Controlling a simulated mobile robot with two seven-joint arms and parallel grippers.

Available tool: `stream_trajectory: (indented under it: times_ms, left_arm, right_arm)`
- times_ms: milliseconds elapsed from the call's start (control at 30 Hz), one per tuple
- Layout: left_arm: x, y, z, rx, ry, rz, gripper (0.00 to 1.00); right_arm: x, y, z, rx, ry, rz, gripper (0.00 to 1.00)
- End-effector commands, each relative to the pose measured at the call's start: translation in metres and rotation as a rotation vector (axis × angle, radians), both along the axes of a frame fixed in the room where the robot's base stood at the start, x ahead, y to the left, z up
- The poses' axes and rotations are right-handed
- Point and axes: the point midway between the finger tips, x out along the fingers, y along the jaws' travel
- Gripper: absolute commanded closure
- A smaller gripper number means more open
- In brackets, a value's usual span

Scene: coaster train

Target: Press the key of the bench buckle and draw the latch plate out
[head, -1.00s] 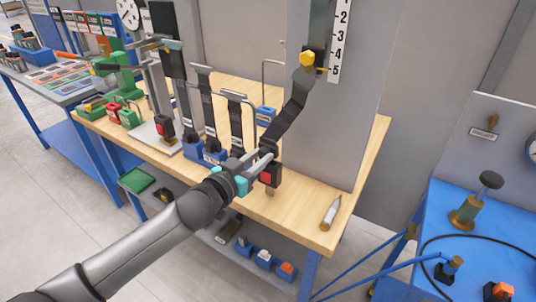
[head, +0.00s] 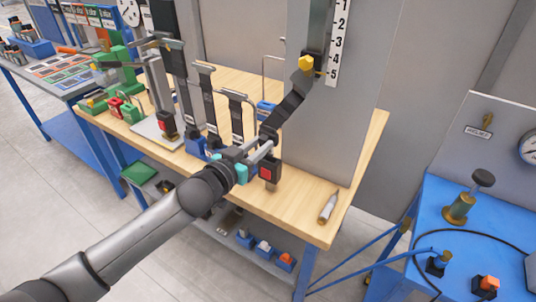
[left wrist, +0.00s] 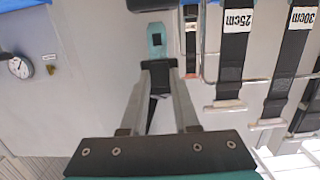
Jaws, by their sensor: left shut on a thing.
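The bench buckle (head: 269,171) is a black block with a red key, on a short stalk at the bench's front edge. In the left wrist view, a dark block at the top edge (left wrist: 150,4) appears to be it. My left gripper (head: 266,147) is just above and beside the buckle. It is shut on the latch plate's black grip (left wrist: 159,68). The latch plate (left wrist: 156,41) shows its blue-grey, slotted tongue pointing at that block, with a small gap visible between them. The black belt (head: 287,107) runs from the gripper up to a yellow-knobbed anchor. My right gripper is not seen.
A tall grey panel (head: 335,140) with a number scale stands right behind the buckle. Several belts on blue stands (head: 196,146) are close to the left. A blue table (head: 440,190) is further right.

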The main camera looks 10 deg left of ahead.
Motion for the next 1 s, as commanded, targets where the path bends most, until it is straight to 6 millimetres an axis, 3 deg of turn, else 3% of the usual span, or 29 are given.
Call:
stream_trajectory:
  times_ms: [1000]
  left_arm:
    - [-0.019,-0.054,0.001,-0.003,-0.001,-0.001,1.0]
  right_arm:
    - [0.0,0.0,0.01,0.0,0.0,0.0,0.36]
